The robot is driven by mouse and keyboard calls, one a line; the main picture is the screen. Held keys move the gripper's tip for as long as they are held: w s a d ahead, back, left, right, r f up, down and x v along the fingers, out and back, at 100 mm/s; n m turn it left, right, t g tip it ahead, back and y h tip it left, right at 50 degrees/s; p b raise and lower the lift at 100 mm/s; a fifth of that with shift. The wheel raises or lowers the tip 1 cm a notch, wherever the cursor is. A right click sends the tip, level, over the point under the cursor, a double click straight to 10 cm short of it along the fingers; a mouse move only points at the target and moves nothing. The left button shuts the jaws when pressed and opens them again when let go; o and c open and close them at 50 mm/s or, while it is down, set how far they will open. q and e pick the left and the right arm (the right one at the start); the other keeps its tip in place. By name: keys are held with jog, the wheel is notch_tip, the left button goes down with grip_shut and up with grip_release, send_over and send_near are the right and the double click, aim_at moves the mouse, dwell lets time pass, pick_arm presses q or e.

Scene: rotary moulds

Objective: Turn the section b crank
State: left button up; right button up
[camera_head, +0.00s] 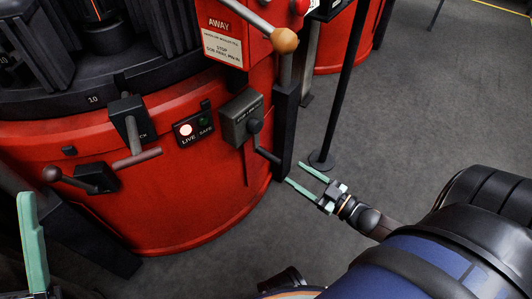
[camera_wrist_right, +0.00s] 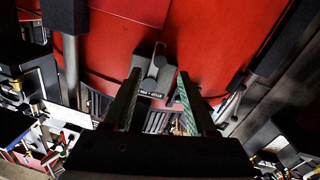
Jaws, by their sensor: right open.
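A grey box with a dark crank (camera_head: 266,147) is mounted on the right side of the red machine; its label is too small to read surely. The crank arm slopes down to the right. In the right wrist view the crank (camera_wrist_right: 154,68) shows beyond and between my fingers. My right gripper (camera_head: 296,172) is open and empty, its green fingers pointing at the crank's lower end, apparently just short of it. Another crank (camera_head: 75,181) with a round knob sits at the machine's lower left. My left gripper shows only as a green finger (camera_head: 32,243) at the lower left.
A T-handle (camera_head: 135,145) and a LIVE/SAFE lamp panel (camera_head: 194,128) are on the red machine (camera_head: 180,210). A lever with an orange ball (camera_head: 285,40) stands above the grey box. A black post (camera_head: 337,90) stands behind my right gripper.

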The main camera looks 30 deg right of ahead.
aim_at(258, 149)
jog(key=b+x, duration=0.3)
jog(key=x, duration=0.9)
jog(key=shift+c, duration=0.3)
grip_shut()
jog(key=shift+s, duration=0.1)
dwell(0.7)
